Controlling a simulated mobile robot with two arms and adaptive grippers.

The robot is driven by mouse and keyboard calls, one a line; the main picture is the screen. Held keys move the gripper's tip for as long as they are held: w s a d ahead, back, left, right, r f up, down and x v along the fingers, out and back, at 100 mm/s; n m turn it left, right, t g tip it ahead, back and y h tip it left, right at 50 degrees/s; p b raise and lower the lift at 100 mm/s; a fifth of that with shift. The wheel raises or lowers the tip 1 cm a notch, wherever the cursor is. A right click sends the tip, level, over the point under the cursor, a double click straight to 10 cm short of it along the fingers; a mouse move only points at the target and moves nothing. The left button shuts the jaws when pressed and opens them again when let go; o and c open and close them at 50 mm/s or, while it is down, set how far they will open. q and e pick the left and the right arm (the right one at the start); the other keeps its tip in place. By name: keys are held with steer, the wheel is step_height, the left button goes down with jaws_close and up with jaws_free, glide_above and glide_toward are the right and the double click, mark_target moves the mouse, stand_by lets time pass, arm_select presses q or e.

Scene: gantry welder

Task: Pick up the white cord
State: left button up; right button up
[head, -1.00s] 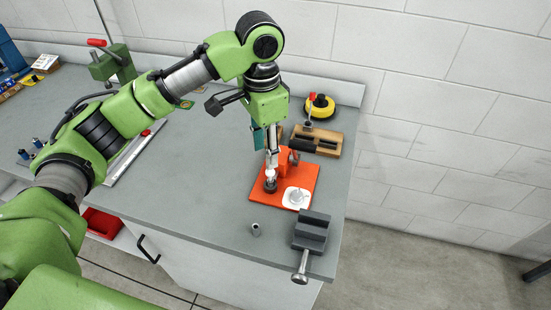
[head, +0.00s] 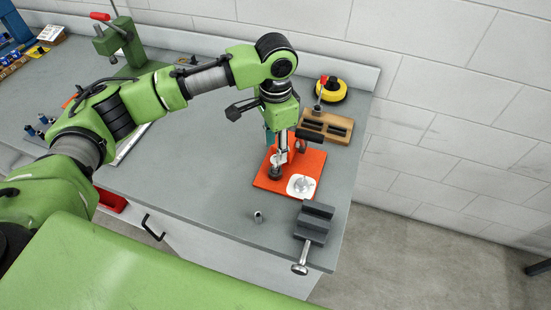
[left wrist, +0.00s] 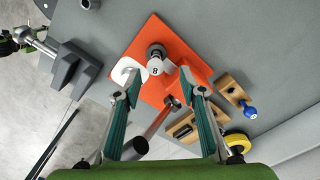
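A white, rounded flat item (head: 301,186) lies on the orange plate (head: 263,181) near its front right corner; it may be the white cord, but I cannot make out strands. In the left wrist view this white item (left wrist: 122,69) lies beside the left finger, partly hidden. My left gripper (head: 280,158) points down over the plate. Its fingers are apart in the left wrist view (left wrist: 160,76). Between them, farther off, is a white piece marked 8 (left wrist: 155,66) with a dark round top (left wrist: 156,49). I cannot tell whether the fingers touch anything. My right gripper is out of view.
A grey vise (head: 315,222) stands right of a small metal cylinder (head: 258,216) at the bench's front. A wooden block (head: 338,127) and a yellow round item (head: 333,92) lie behind the plate. Bare grey bench (head: 205,165) extends left.

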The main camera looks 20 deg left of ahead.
mark_target(275, 166)
arm_select(q)
steer(key=f, duration=0.2)
steer(key=f+p, duration=0.1)
steer(key=shift+s+d+f, duration=0.15)
steer(key=shift+s+f, duration=0.2)
steer(key=shift+f, duration=0.4)
steer(key=c, duration=1)
steer(key=shift+r, duration=0.15)
steer(key=shift+c, duration=0.2)
